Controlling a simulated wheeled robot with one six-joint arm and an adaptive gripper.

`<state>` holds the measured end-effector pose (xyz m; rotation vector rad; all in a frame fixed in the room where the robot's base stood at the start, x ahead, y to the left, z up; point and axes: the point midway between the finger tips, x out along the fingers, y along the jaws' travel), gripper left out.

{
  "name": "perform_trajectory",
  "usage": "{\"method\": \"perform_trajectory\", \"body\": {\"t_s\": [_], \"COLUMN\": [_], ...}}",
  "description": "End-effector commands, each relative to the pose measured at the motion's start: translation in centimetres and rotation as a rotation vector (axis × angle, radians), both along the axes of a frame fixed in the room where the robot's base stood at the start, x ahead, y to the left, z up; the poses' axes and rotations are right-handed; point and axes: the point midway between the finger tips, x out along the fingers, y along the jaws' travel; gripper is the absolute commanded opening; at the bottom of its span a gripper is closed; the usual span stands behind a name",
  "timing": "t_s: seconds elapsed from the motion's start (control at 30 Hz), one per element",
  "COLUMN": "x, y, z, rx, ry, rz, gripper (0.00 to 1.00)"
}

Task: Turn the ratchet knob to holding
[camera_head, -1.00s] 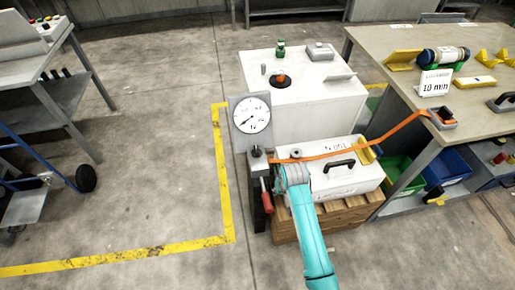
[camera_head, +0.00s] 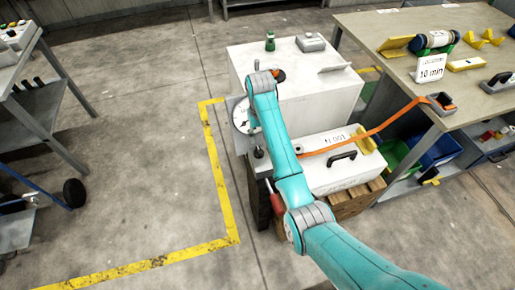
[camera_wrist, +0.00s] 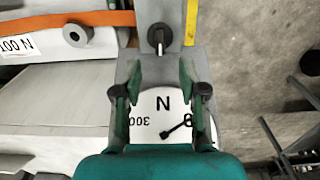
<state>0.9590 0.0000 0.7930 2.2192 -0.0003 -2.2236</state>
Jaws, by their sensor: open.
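The ratchet knob (camera_wrist: 158,38) is a small dark knob with a narrow bar, on a grey plate ahead of my fingers in the wrist view. In the head view a dark knob (camera_head: 258,153) stands on the grey post beside my arm. My gripper (camera_wrist: 160,92) is open and empty, its two fingers apart above the white dial gauge (camera_wrist: 165,125), short of the knob. The gauge (camera_head: 241,115) is partly covered by my arm in the head view, where my gripper's fingers are hidden. A red handle (camera_head: 262,207) is on the post.
An orange strap (camera_head: 376,130) runs from the white case (camera_head: 335,178) on a wooden pallet to the workbench (camera_head: 480,95). A white cabinet (camera_head: 310,95) stands behind. Open floor lies left, with a yellow line (camera_head: 215,170).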

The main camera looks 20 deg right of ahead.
Motion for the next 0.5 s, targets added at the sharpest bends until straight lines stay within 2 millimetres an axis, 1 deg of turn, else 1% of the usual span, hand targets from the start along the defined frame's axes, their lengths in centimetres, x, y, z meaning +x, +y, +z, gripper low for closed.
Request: {"method": "perform_trajectory", "body": {"t_s": [0.03, 0.3, 0.5], "x": [-0.1, -0.1, 0.0], "y": [0.0, 0.0, 0.0], "z": [-0.9, -5.7, -8.1], "rx": [0.000, 0.000, 0.000], "ry": [0.003, 0.002, 0.000], "rz": [0.000, 0.000, 0.000], "gripper": [0.42, 0.42, 0.42]}}
